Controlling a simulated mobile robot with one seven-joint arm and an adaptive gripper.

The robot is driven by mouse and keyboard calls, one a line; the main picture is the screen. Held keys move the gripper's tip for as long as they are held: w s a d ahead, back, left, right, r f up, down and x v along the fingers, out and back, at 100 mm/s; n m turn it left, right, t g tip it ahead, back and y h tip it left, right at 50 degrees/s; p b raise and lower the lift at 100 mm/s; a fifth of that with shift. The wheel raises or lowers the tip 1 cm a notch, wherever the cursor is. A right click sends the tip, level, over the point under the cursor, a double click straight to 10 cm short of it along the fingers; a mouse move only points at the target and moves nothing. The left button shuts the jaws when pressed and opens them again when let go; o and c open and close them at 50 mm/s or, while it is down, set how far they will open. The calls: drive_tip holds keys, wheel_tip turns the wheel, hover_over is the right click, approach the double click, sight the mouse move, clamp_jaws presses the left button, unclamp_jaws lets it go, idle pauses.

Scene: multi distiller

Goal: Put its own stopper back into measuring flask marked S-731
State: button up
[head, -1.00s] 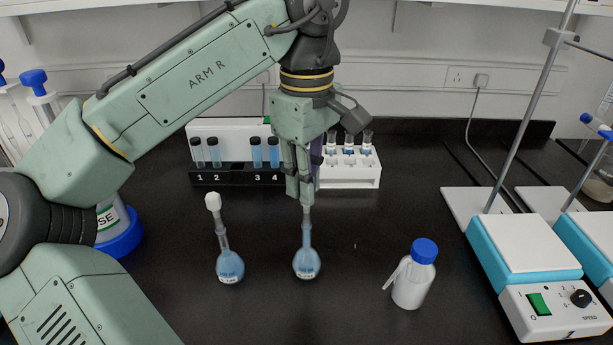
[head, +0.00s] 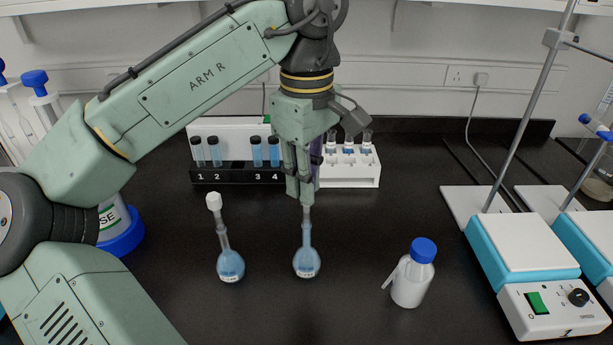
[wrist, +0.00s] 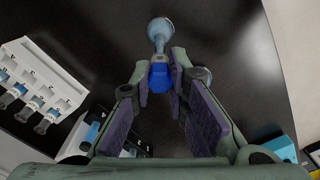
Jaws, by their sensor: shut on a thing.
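My gripper (head: 305,192) points down over a measuring flask with blue liquid (head: 306,262) standing on the dark bench. In the wrist view my gripper (wrist: 160,72) is shut on a blue stopper (wrist: 158,77). The flask's round body (wrist: 160,30) shows beyond the stopper there. The stopper is in line with the top of the neck; I cannot tell whether it sits fully in it. A second flask with a white stopper (head: 230,265) stands to the left, slightly tilted-looking. The flask labels are too small to read.
A black rack (head: 235,178) with blue-filled vials and a white rack (head: 350,178) stand behind. A white bottle with a blue cap (head: 411,285) stands to the right. A hotplate stirrer (head: 525,245) with a rod is at far right.

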drive_tip(key=shift+f+b, duration=0.6)
drive_tip(key=shift+f, duration=0.5)
idle(0.3)
drive_tip(key=o, duration=0.8)
wheel_tip(320, 180, up, 8)
drive_tip(key=shift+f, duration=0.2)
idle(0.3)
